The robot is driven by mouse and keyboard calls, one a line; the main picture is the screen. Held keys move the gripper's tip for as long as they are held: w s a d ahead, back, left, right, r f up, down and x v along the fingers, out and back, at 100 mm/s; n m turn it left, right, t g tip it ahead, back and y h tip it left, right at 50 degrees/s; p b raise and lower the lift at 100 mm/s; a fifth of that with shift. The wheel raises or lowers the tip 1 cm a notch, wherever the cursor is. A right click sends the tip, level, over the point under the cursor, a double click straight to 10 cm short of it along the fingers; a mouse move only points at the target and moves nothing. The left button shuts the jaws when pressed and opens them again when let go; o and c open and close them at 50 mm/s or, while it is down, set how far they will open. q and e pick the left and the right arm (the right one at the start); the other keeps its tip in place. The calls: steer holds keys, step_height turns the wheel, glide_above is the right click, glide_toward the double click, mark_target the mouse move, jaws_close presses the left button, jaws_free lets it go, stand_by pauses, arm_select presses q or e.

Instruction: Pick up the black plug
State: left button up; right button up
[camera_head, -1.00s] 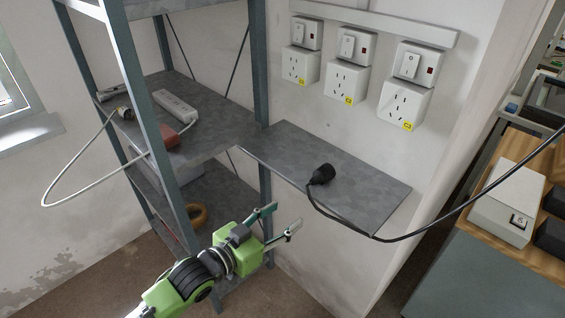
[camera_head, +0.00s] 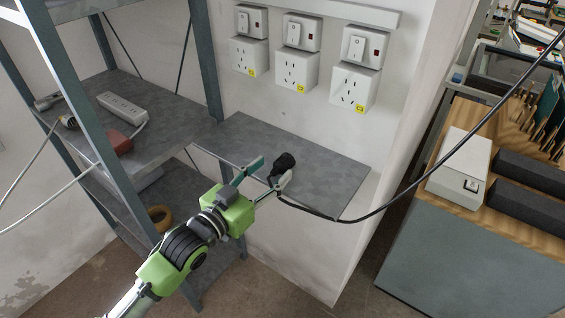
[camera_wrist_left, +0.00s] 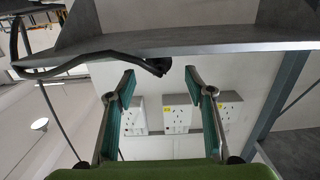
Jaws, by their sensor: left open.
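The black plug (camera_head: 284,162) lies on the grey wall board (camera_head: 322,176) near its left part, and its black cable (camera_head: 330,217) runs over the front edge and off to the right. My left gripper (camera_head: 271,172) is open at the board's front edge, with one fingertip left of the plug and the other overlapping its lower end in the picture. I cannot tell whether they touch. In the left wrist view the open fingers (camera_wrist_left: 160,85) have nothing between them; the cable (camera_wrist_left: 100,58) shows along the board edge above. My right gripper is out of view.
Several white wall sockets (camera_head: 297,70) hang above the board. A metal shelf rack (camera_head: 170,119) stands at left, holding a white power strip (camera_head: 122,108) and a tape roll (camera_head: 160,217). A bench with a white box (camera_head: 458,168) stands at right.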

mark_target(278, 165)
arm_select(q)
steer(key=p+x, duration=0.1)
steer(key=x, duration=0.4)
steer(key=shift+f, duration=0.1)
steer(key=shift+s, duration=0.1)
steer(key=c, duration=1.2)
steer(key=shift+c, duration=0.4)
